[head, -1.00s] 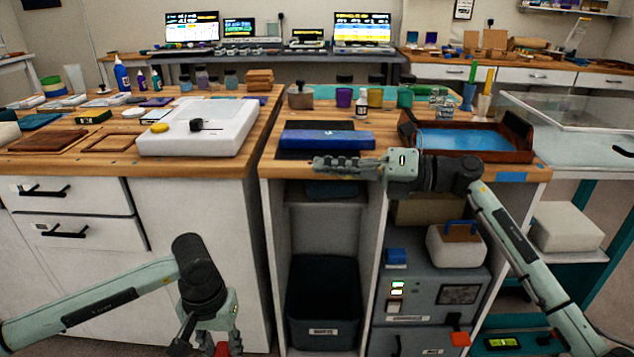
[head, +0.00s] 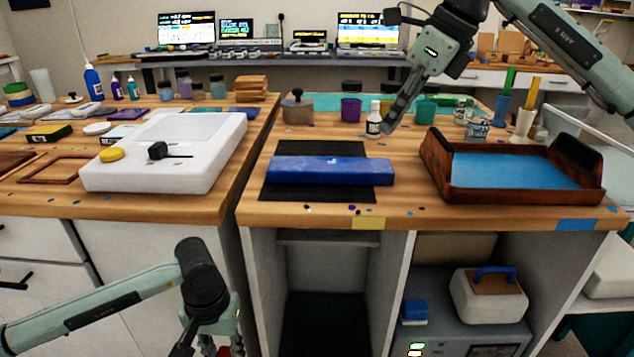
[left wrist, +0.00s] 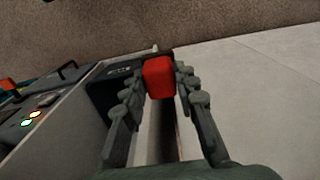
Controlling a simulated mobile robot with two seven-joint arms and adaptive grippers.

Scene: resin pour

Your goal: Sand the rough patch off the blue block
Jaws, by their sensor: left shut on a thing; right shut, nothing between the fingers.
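The blue block (head: 330,171) lies flat on a black mat (head: 285,192) near the front of the wooden bench; I cannot make out a rough patch on it. My right gripper (head: 387,128) is shut and empty, pointing down above the bench behind the block's right end, close to a small white bottle (head: 374,122). My left gripper (head: 212,345) is low, in front of the cabinets and below the bench top. In the left wrist view, the left gripper (left wrist: 160,82) is shut on a red block (left wrist: 158,73). Only a little red shows in the head view.
A wooden tray (head: 436,184) with a blue inside stands right of the block. Cups, including a purple cup (head: 350,110), stand behind it. A white slab-like device (head: 215,165) is on the left bench, across a narrow gap. Bare bench separates block and tray.

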